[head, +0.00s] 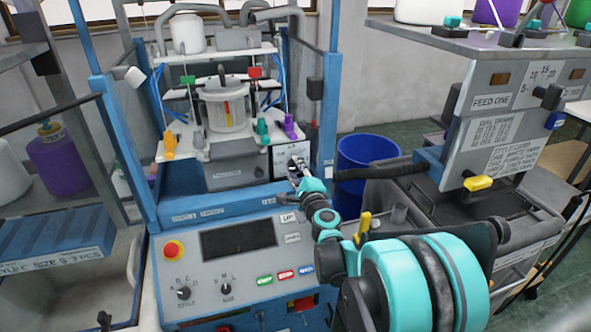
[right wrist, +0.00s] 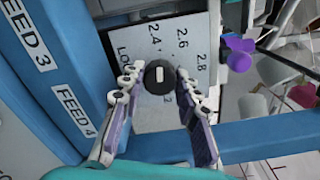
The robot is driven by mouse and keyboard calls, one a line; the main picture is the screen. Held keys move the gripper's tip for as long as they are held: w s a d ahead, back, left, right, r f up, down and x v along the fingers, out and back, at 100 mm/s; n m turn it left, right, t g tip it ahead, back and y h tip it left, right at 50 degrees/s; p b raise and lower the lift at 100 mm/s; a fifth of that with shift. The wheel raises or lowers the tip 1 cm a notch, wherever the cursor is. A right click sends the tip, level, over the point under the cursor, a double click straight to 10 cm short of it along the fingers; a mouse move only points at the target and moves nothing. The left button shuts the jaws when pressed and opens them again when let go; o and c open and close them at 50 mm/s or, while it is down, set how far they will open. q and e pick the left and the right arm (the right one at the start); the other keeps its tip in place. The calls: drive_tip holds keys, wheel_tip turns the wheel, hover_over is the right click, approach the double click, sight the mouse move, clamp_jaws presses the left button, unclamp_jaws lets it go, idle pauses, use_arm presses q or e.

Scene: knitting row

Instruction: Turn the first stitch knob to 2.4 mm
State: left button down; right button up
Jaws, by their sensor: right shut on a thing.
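The stitch knob (right wrist: 159,88) is small, round and black with a short white mark. It sits on a white dial plate (right wrist: 130,60) printed 2.4, 2.6 and 2.8. The white mark runs roughly up and down in the right wrist view, toward the 2.4 side; the exact reading is hard to tell. My right gripper (right wrist: 160,85) has a fingertip on each side of the knob and is shut on it. In the head view my right gripper (head: 298,170) reaches the dial plate at the machine's right side and largely hides the knob. My left gripper is not in view.
A blue machine post (head: 328,120) stands just right of the dial. The control panel (head: 238,242) with buttons lies below. FEED 3 and FEED 4 labels (right wrist: 70,105) mark a blue rail beside the gripper. A purple knob (right wrist: 240,55) sits near the plate.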

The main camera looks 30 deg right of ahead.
drive_tip(key=o, duration=1.2)
drive_tip(key=shift+c, duration=0.2)
drive_tip(key=v, duration=1.2)
